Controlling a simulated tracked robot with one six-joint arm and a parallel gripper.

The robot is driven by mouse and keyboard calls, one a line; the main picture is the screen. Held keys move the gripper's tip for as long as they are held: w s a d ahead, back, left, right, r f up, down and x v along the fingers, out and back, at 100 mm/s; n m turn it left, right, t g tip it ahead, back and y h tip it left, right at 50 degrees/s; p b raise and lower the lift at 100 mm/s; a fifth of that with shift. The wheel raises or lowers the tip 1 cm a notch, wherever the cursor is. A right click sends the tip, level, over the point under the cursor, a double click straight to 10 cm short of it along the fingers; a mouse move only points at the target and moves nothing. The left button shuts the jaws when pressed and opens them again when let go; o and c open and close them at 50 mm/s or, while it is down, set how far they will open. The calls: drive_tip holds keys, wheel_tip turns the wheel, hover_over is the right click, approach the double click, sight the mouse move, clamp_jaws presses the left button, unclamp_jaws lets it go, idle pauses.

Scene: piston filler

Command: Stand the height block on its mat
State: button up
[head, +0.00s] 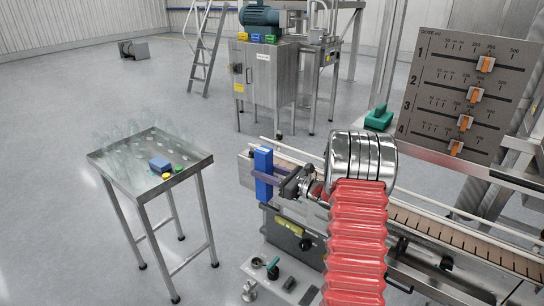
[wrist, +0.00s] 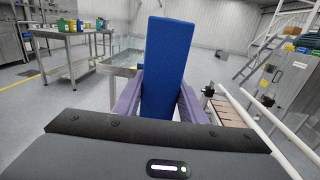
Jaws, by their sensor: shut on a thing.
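The height block is a tall blue block (head: 264,166), held upright in front of the conveyor in the head view. It also stands up between the purple fingers in the wrist view (wrist: 167,62). My gripper (head: 262,178) is shut on the block, with one purple finger on each side, also in the wrist view (wrist: 160,100). The block's lower end is hidden behind my gripper in the wrist view. I cannot make out its mat for certain in either view.
A steel side table (head: 115,170) with clear bottles, a blue item (head: 160,164) and yellow and green caps stands left. The conveyor (head: 430,226) runs behind my gripper to the right. A slider panel (head: 465,90) stands right. Floor between table and conveyor is clear.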

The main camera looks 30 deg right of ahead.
drive_tip(key=s+a+f+n+g+y, duration=0.2)
drive_tip(key=s+a+f, duration=0.2)
drive_tip(key=a, duration=0.5)
drive_tip(key=s+a+f+n+g+y, duration=0.2)
drive_tip(key=s+a+f+y, duration=0.1)
drive_tip(key=a, duration=0.7)
drive_tip(key=s+a+f+n+g+y, duration=0.2)
drive_tip(key=s+a+f, duration=0.3)
drive_tip(key=a+f, duration=0.2)
drive_tip(key=shift+a+f, duration=0.2)
drive_tip(key=shift+a, duration=1.1)
